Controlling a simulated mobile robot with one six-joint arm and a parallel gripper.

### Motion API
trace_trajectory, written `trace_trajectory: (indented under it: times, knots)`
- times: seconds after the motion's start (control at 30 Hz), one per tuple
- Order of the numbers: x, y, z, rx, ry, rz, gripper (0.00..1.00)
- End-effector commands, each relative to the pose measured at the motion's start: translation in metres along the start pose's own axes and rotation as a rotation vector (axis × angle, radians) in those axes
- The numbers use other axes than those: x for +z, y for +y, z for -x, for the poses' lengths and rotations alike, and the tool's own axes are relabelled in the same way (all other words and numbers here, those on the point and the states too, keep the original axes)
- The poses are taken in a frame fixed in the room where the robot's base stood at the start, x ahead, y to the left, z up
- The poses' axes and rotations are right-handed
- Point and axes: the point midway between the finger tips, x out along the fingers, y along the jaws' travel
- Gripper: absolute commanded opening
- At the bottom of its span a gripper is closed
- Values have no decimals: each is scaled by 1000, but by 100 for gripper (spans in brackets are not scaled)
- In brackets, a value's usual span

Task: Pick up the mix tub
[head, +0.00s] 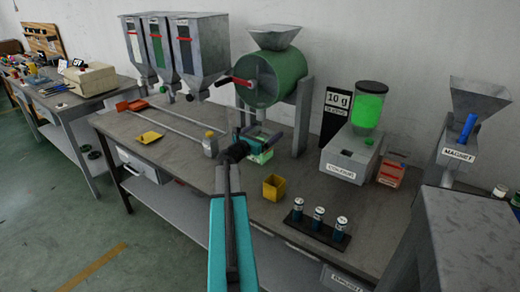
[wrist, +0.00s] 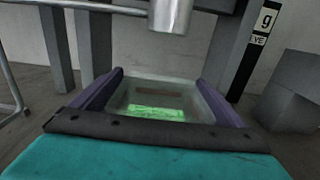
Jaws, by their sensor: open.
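The mix tub is a clear, see-through box with a bright green label or content low inside it. In the wrist view the mix tub (wrist: 152,92) stands between the two purple fingers of my gripper (wrist: 160,84). The fingers lie along its left and right sides, and I cannot tell if either touches it. In the head view the tub (head: 262,156) shows as a pale green box on the bench below the drum. My gripper (head: 257,141) is open around it and hides part of it.
The green drum (head: 272,78) on grey posts stands just behind the tub. A yellow cup (head: 274,188) and a dark rack of small jars (head: 317,224) stand to the right. The colorant dispenser (head: 348,155) is further right.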

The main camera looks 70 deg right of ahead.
Motion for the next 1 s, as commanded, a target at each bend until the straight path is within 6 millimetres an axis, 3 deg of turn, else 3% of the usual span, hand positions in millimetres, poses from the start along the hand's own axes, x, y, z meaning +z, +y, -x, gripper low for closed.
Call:
trace_trajectory:
  times: [0.47, 0.9, 0.97, 1.0]
  knots:
    - [0, -1, 0, -1, 0, 0, 94]
    - [0, -1, 0, -1, 0, 0, 21]
    - [1, -1, 0, -1, -2, 0, 11]
    - [1, -1, 0, -1, -2, 0, 11]
